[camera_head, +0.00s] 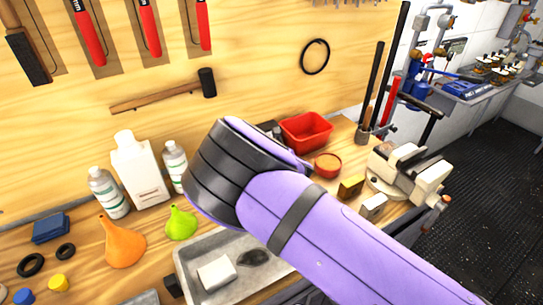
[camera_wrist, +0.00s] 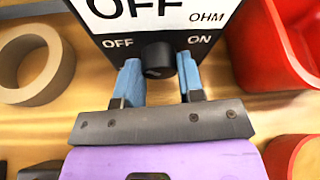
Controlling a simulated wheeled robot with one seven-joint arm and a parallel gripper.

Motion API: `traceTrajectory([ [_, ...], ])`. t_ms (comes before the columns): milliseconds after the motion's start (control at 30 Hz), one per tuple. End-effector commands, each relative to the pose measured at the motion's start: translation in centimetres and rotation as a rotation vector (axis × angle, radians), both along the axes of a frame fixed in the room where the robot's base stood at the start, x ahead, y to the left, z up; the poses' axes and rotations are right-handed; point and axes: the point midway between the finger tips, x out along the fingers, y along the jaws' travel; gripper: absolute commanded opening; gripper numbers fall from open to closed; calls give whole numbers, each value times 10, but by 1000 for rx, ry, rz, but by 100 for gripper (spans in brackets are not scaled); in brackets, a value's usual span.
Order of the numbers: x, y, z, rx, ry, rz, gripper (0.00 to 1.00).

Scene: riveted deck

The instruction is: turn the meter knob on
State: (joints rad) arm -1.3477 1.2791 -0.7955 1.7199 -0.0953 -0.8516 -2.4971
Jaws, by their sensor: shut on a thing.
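In the wrist view the meter (camera_wrist: 125,45) is a dark box with a white display reading "OFF" and "OHM". Below the display, "OFF" is printed on the left and "ON" on the right. The round black meter knob (camera_wrist: 157,52) sits between these labels; I cannot tell its pointer direction. My gripper (camera_wrist: 158,66) has its two blue fingers on either side of the knob and is shut on it. In the head view my purple and black arm covers the gripper, the knob and most or all of the meter.
A red bin (camera_head: 306,132) stands close to the meter's right side in the wrist view. A tan tape roll (camera_wrist: 34,66) lies on its left. A round red tub (camera_head: 327,165), a vise (camera_head: 408,172) and a grey tray (camera_head: 190,262) share the wooden bench.

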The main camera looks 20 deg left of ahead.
Motion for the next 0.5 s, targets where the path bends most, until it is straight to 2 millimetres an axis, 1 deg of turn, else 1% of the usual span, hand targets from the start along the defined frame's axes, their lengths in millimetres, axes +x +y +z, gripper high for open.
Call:
traceTrajectory([
  [267,1,-1,1,50,58,-1,12],
  [500,2,-2,1,164,188,-1,12],
])
